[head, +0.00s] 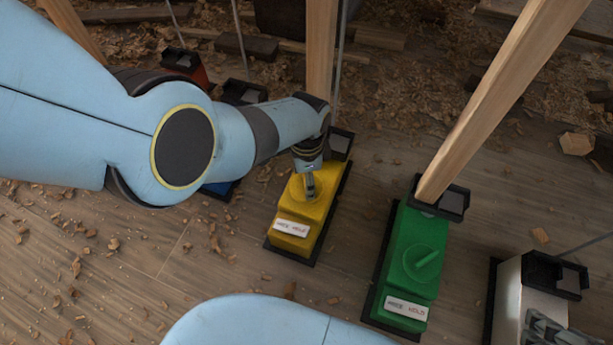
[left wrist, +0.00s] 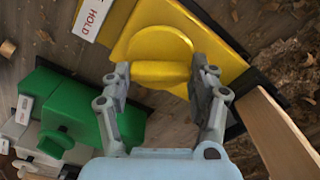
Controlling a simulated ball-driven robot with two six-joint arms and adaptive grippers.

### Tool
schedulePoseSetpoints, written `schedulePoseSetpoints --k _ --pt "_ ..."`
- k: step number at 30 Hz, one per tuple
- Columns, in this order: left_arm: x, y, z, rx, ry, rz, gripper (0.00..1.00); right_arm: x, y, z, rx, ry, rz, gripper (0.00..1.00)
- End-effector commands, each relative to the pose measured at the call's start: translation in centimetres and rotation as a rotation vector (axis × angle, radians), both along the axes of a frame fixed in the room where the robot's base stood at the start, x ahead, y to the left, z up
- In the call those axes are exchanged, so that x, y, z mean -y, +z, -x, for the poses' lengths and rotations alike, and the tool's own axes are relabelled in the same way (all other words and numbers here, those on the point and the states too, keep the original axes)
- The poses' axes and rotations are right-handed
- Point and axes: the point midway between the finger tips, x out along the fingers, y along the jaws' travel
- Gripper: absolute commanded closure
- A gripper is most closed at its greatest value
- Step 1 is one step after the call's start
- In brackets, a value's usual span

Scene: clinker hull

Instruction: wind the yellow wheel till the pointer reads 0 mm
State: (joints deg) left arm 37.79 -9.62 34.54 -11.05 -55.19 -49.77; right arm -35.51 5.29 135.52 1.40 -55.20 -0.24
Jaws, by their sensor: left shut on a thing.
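The yellow wheel (head: 298,190) is a round knob with a raised bar across it, on top of a yellow box (head: 322,215). In the left wrist view the wheel (left wrist: 158,47) shows large, with the bar (left wrist: 160,73) between the fingers. My left gripper (head: 310,190) reaches down onto the wheel; in the left wrist view the gripper (left wrist: 163,76) is shut on the bar, one finger at each end. I cannot make out a pointer or a mm reading. My right gripper (head: 546,328) appears partly at the lower right edge; its fingers are unclear.
A green box (head: 405,270) with its own knob stands right of the yellow one, then a white box (head: 535,297). Wooden posts (head: 500,95) rise from the boxes' far ends. A white label (head: 292,228) lies on the yellow box. Shavings litter the floor.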

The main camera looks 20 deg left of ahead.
Motion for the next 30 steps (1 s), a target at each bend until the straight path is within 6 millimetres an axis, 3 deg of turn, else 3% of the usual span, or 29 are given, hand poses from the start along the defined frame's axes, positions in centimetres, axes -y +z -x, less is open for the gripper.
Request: schedulePoseSetpoints --k 2,3,8,20,30 --pt "0.0 -0.1 0.1 -0.001 0.0 0.001 0.72 0.0 0.0 0.0 0.0 0.0 0.0 0.6" --pt "0.0 -0.1 0.1 -0.001 0.0 0.001 0.35 0.0 0.0 0.0 0.0 0.0 0.0 0.6" --pt "0.0 0.0 0.0 0.0 0.001 0.0 0.15 0.0 0.0 0.0 0.0 0.0 0.0 0.6" --pt "0.1 0.4 0.0 0.001 0.001 0.0 0.15 0.0 0.0 0.0 0.0 -0.002 -0.001 0.6" --pt "0.1 4.4 0.0 0.003 0.001 0.002 0.15 0.0 0.0 0.0 0.0 -0.001 0.0 0.6"
